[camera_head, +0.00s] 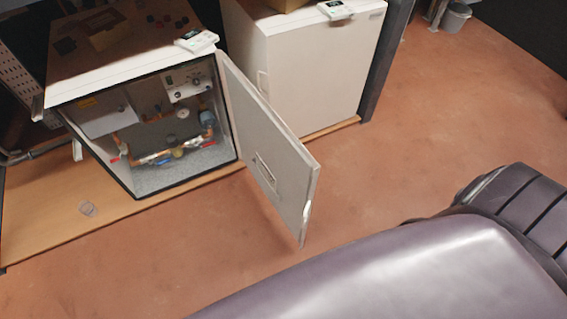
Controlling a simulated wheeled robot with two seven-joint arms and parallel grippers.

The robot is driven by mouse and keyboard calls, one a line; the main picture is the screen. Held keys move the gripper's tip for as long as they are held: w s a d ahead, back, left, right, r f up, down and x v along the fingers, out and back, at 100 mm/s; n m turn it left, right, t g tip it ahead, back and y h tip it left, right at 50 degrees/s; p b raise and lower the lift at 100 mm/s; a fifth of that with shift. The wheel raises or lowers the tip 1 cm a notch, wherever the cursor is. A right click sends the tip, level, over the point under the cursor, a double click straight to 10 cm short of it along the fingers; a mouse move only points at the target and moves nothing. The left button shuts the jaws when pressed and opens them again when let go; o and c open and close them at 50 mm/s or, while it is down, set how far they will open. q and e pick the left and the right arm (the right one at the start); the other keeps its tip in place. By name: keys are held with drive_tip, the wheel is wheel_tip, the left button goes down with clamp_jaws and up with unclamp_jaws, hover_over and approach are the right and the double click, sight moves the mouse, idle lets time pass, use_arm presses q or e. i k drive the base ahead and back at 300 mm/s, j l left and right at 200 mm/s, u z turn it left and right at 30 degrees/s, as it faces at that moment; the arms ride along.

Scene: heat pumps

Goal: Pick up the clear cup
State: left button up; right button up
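Neither of my grippers shows in the head view. A large grey-purple part of my own body fills the lower right, far from the cup.
The open cabinet (130,187) holds pipes and gauges. Its door (270,150) swings out over the floor. A closed white cabinet (320,75) stands to its right. A grey bin (455,17) is at the top right. The reddish floor (430,140) is clear.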

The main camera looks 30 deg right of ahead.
sight(86, 207)
drive_tip(key=l+u, duration=0.25)
drive_tip(key=l, duration=0.4)
drive_tip(key=l+u, duration=0.2)
drive_tip(key=l, duration=0.5)
drive_tip(key=l+u, duration=0.25)
drive_tip(key=l, duration=0.4)
drive_tip(key=k+l+u, duration=0.1)
drive_tip(key=l+u, duration=0.15)
drive_tip(key=l, duration=0.45)
drive_tip(key=j+u, duration=0.15)
drive_tip(key=j, duration=0.85)
drive_tip(key=i+j+u, duration=0.2)
drive_tip(key=j, duration=0.8)
drive_tip(key=i+j+u, duration=0.25)
drive_tip(key=i, duration=0.3)
drive_tip(key=i+j+u, duration=0.25)
drive_tip(key=i, duration=0.25)
